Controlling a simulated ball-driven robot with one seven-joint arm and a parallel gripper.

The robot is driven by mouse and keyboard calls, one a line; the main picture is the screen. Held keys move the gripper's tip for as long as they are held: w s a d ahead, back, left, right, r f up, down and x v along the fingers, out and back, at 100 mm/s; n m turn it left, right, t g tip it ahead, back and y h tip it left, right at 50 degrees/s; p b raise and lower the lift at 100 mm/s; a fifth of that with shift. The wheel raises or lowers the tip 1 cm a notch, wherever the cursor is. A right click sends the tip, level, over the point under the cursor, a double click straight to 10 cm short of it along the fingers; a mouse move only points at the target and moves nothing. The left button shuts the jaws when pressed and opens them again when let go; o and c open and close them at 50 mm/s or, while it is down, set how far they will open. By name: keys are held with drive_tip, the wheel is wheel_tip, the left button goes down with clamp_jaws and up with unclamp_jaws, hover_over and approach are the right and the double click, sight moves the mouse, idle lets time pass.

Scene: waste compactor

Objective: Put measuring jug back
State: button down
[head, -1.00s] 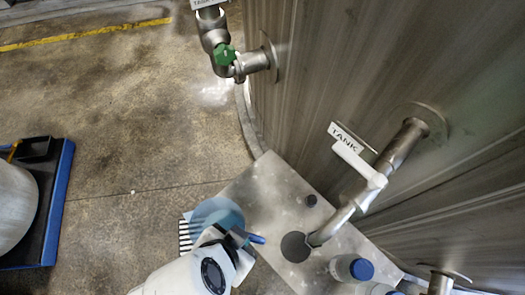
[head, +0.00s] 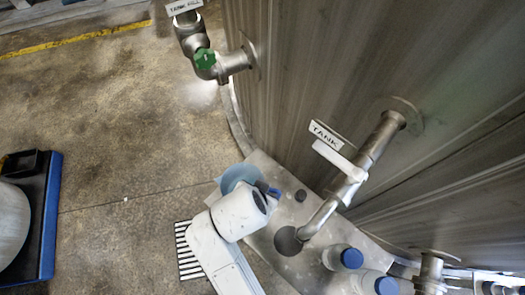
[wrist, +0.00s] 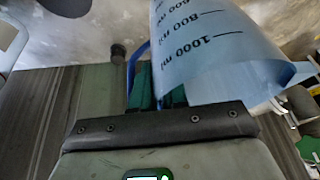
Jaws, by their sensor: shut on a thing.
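The measuring jug (head: 238,177) is translucent blue. In the head view it shows at the upper left edge of the steel shelf (head: 262,238), partly hidden by my arm. In the wrist view the jug (wrist: 215,50) fills the upper right, with black millilitre marks; its blue handle lies at my green fingers. My gripper (wrist: 155,85) is shut on the jug at its handle. In the head view the fingers are mostly hidden behind my white wrist. I cannot tell whether the jug touches the shelf.
A spout pipe (head: 325,212) from the tank hangs over a dark round spot (head: 288,240) on the shelf. Bottles with blue caps (head: 342,257) stand at its lower right. A small dark cap (head: 300,195) lies near the tank. A striped floor grate (head: 188,250) is at the left.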

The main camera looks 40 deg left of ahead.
drive_tip(key=shift+w+a+f, duration=0.15)
drive_tip(key=shift+w+f, duration=0.5)
drive_tip(key=shift+f, duration=0.05)
drive_tip(key=shift+f+p, duration=0.4)
drive_tip(key=shift+f, duration=1.3)
drive_tip(key=c, duration=1.1)
unclamp_jaws()
drive_tip(key=shift+c, duration=0.2)
drive_tip(key=v, duration=1.2)
drive_tip(key=shift+s, duration=0.1)
